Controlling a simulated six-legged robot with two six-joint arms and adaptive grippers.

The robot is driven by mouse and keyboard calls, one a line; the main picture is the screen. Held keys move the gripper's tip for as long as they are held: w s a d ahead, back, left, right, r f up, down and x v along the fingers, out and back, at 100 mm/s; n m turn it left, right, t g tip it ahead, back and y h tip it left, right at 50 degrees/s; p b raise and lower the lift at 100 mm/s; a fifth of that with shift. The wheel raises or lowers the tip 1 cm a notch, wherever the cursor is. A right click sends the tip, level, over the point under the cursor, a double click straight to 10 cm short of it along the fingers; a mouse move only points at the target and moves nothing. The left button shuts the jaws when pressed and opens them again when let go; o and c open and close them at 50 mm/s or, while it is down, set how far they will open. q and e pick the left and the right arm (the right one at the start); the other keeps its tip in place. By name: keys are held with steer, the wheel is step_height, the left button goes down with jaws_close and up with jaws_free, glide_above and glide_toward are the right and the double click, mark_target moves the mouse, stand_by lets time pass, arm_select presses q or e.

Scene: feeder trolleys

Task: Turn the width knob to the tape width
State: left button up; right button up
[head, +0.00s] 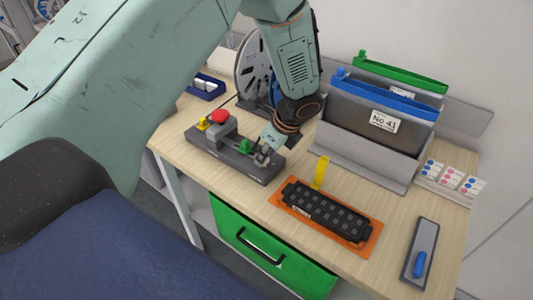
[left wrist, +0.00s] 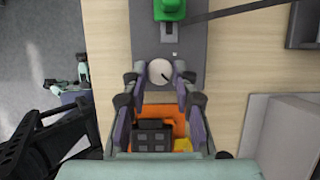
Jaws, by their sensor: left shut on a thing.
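My left gripper (head: 264,156) is down at the right end of this panel. In the left wrist view the gripper's fingers (left wrist: 160,78) are on both sides of the knob, shut on it. Any scale marks are too small to read. My right gripper is not in view.
The panel also carries a red button (head: 219,117) and a green switch (head: 245,146). A reel (head: 252,62) stands behind. An orange tray (head: 288,213) with a black part (head: 326,209) lies to the right. Grey bins (head: 375,130) stand at the back. The front right bench is partly clear.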

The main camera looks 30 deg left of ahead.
arm_select(q)
jaws_close()
steer(key=shift+n+g+p, duration=0.4)
steer(key=shift+n+p, duration=0.25)
steer(key=shift+n, duration=0.25)
steer(key=shift+w+n+g+p, duration=0.1)
steer(key=shift+n+g+p, duration=0.25)
steer(key=shift+n, duration=0.45)
steer(key=shift+w+n+g+h, duration=0.1)
steer(key=shift+n+g+h, duration=0.3)
steer(key=shift+n, duration=0.8)
steer(key=shift+f+n+g, duration=0.1)
steer(key=shift+n+g, duration=0.45)
steer(key=shift+n, duration=0.85)
steer(key=o, duration=1)
jaws_free()
steer(key=shift+w, duration=0.1)
